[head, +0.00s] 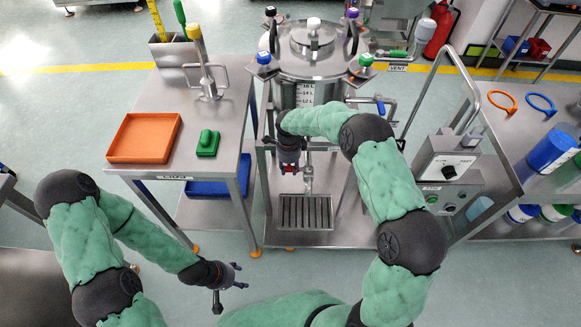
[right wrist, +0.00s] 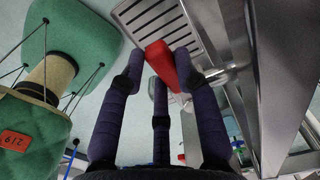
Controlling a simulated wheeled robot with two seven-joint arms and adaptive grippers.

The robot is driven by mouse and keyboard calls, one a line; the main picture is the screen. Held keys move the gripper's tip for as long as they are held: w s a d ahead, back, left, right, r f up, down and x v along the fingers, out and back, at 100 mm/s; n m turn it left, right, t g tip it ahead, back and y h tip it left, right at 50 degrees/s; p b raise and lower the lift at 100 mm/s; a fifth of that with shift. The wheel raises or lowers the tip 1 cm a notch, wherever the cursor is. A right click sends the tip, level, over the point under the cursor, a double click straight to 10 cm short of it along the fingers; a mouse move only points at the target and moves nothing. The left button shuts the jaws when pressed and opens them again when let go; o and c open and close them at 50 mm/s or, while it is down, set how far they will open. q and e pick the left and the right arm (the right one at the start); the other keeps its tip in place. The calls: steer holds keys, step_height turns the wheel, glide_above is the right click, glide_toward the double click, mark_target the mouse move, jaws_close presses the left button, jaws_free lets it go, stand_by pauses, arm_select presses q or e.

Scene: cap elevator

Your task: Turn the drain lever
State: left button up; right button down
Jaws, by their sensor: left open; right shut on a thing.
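The drain lever (right wrist: 160,62) has a red handle and shows in the right wrist view between the fingertips of my right gripper (right wrist: 160,72). That gripper is shut on it. In the head view my right gripper (head: 289,160) points down at the front of the steel vessel (head: 312,65), and only a bit of red shows below it. Most of the lever is hidden there. A metal drain spout (head: 308,178) hangs just right of the gripper. My left gripper (head: 232,277) is open and empty, low in front of the left cart.
A slotted drain grate (head: 306,196) lies below the spout. The left cart (head: 210,125) carries an orange tray (head: 145,138) and a green object (head: 208,143). A control box (head: 447,165) stands at right. The floor around my left gripper is clear.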

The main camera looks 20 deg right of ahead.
mark_target(289, 168)
steer(key=shift+w, duration=0.1)
stand_by(0.4)
steer(key=c, duration=0.9)
jaws_free()
step_height(289, 168, up, 12)
